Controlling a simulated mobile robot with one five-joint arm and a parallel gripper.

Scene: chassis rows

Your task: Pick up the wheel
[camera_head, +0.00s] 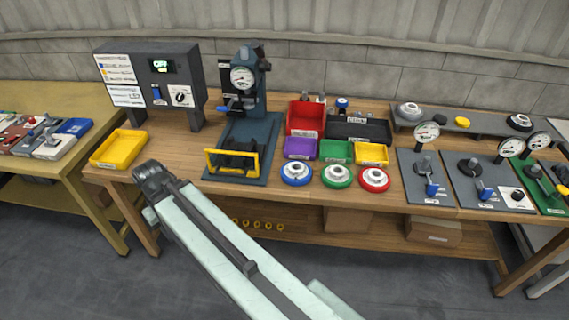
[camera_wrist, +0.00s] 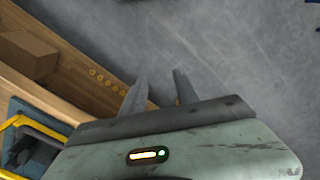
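Several wheel-like discs are in the head view. I cannot tell which one the task names. My gripper (camera_wrist: 160,73) shows in the wrist view with its fingers apart and nothing between them, over the floor beside the bench. No wheel shows in the wrist view.
Red (camera_head: 305,119), purple (camera_head: 299,148), green (camera_head: 337,152) and yellow (camera_head: 371,154) bins stand behind the front wheels. A press with a gauge (camera_head: 243,78) and yellow guard stands left of them. Below are a shelf with yellow rings (camera_wrist: 105,79) and a cardboard box (camera_wrist: 27,55).

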